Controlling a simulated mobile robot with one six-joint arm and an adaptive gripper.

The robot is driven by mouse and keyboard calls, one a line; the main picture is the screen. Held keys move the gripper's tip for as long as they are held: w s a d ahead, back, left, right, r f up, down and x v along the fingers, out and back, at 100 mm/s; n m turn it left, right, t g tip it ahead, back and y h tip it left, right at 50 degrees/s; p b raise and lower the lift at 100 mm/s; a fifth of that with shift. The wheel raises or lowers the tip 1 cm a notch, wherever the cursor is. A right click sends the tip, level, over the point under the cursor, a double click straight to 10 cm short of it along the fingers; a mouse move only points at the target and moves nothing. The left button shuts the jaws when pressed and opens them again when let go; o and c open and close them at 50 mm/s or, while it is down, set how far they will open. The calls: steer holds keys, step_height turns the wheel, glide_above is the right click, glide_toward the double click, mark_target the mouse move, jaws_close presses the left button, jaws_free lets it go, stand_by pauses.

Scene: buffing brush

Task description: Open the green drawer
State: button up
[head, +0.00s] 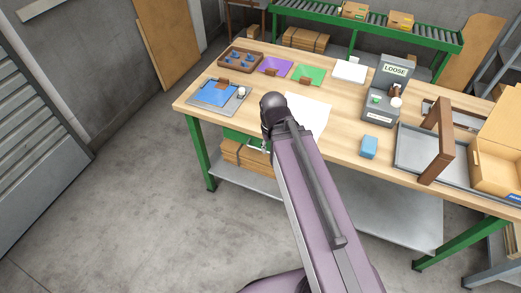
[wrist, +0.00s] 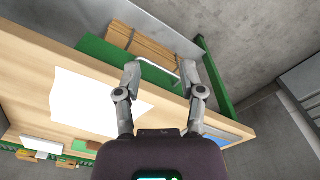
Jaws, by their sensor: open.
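The green drawer (wrist: 104,52) is under the front edge of the wooden workbench. In the head view its green front (head: 236,134) shows just left of my arm, partly hidden by it. It looks closed. A pale bar handle (wrist: 168,79) on the drawer shows in the wrist view between my fingertips. My gripper (wrist: 160,70) is open, with one finger on each side of the handle. I cannot tell whether either finger touches it. In the head view my arm mostly hides the gripper.
Above the drawer, a white sheet (head: 305,112) lies on the bench top (head: 335,140). Stacked brown cardboard (head: 247,158) lies on the shelf under the drawer. A green bench leg (head: 200,155) stands to the left. The floor (head: 130,190) in front is clear.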

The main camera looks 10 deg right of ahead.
steer(key=n+t+h+b, duration=0.75)
steer(key=h+b, duration=0.65)
steer(key=b, duration=2)
glide_toward(260, 149)
steer(key=s+a, duration=0.2)
steer(key=a, duration=0.1)
steer(key=shift+s+r+m+t, duration=0.1)
steer(key=shift+s+m+t, duration=0.05)
steer(key=shift+m+t, duration=0.15)
steer(key=shift+d, duration=0.1)
steer(key=shift+f+b+x, duration=0.1)
steer(key=shift+b+x, duration=0.45)
steer(key=shift+x, duration=2.9)
steer(key=shift+f+b+x, duration=0.15)
steer(key=shift+b+x, duration=0.4)
steer(key=shift+x, duration=2.85)
